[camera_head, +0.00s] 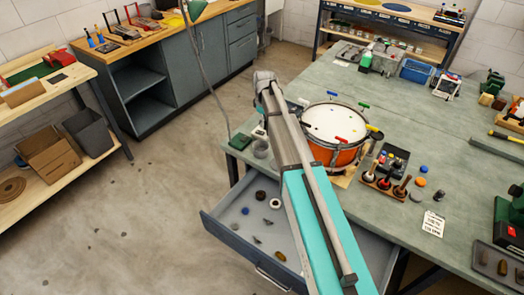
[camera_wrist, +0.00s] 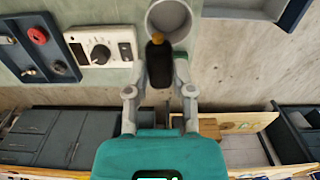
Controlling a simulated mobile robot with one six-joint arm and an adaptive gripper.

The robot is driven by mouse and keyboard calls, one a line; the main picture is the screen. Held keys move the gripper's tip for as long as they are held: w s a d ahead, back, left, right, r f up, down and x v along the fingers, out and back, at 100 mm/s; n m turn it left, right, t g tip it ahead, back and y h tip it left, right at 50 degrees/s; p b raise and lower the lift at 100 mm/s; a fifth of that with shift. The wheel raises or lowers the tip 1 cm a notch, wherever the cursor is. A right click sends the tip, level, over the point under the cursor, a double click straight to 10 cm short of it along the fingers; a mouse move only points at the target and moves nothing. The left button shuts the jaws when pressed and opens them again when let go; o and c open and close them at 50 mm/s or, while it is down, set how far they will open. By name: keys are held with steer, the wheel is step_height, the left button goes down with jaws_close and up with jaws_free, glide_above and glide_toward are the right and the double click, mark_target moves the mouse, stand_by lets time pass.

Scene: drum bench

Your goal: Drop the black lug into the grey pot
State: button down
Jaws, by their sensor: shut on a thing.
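In the wrist view my gripper (camera_wrist: 160,66) is shut on the black lug (camera_wrist: 159,68), a dark elongated piece with a brass-coloured tip at its far end. The grey pot (camera_wrist: 151,22), a round open cup, is just beyond the fingertips. The lug's tip overlaps the pot's near rim in the picture; I cannot tell its height above the pot. In the head view the grey pot (camera_head: 261,150) stands near the bench's left edge beside my arm. My gripper and the lug are not clearly visible there.
A white box with a dial (camera_wrist: 100,47) and a dark parts tray (camera_wrist: 36,48) lie left of the pot in the wrist view. In the head view an orange drum (camera_head: 327,154) stands right of my arm. An open drawer (camera_head: 226,234) with small parts juts out below.

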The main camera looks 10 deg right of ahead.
steer(key=shift+f+b, duration=2.75)
steer(key=shift+f, duration=0.1)
steer(key=shift+c, duration=2)
jaws_free()
steer(key=shift+r, duration=0.2)
